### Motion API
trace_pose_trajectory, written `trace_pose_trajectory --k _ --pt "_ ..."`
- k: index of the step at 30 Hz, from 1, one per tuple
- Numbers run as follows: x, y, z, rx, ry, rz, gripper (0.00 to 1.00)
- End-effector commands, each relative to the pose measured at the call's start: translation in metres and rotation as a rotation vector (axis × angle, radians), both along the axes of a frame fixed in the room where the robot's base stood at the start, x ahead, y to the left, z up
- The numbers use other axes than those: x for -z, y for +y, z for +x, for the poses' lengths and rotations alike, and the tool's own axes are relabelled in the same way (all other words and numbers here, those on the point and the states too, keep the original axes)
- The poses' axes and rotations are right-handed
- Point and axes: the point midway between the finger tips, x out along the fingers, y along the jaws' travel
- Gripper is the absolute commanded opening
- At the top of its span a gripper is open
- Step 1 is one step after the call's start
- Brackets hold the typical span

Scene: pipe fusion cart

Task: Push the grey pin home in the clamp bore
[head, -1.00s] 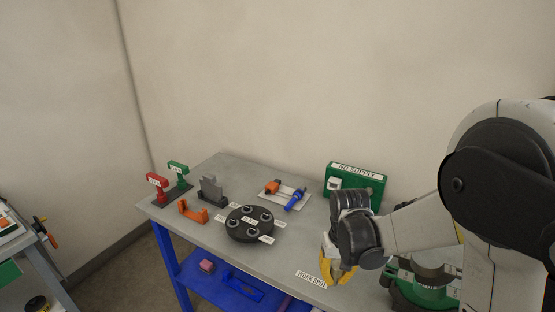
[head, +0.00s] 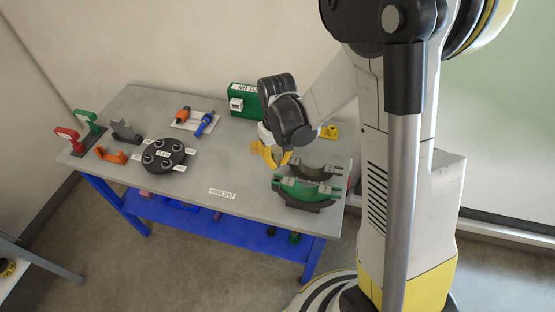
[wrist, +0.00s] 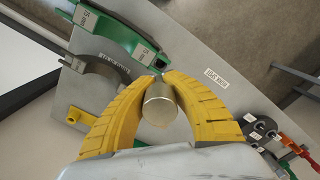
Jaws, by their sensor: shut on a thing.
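My gripper (head: 277,161) has yellow fingers shut on a metallic grey pin, whose round end (wrist: 158,104) faces the wrist camera. The clamp lies on the table at the right in the head view, with a green half (head: 300,187) in front and a dark grey half (head: 318,172) behind. In the wrist view the clamp's green half (wrist: 112,32) is at upper left, its end close to my fingertips. My gripper is at the clamp's left end in the head view. The pin's far end and the bore are hidden, so I cannot tell whether the pin is in the bore.
A green box (head: 246,101) stands at the back. A black round holder (head: 163,156), an orange bracket (head: 110,155), a tray with orange and blue parts (head: 186,127), and red and green stands are at left. The table around the work spot label (head: 222,193) is clear.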

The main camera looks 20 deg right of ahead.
Motion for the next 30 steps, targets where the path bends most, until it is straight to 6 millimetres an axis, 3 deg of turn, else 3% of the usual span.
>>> trace_pose_trajectory --k 11,30 --pt "0.002 0.000 0.000 -0.001 0.000 0.000 0.00" --pt "0.056 0.000 0.000 -0.001 0.000 0.000 0.00"
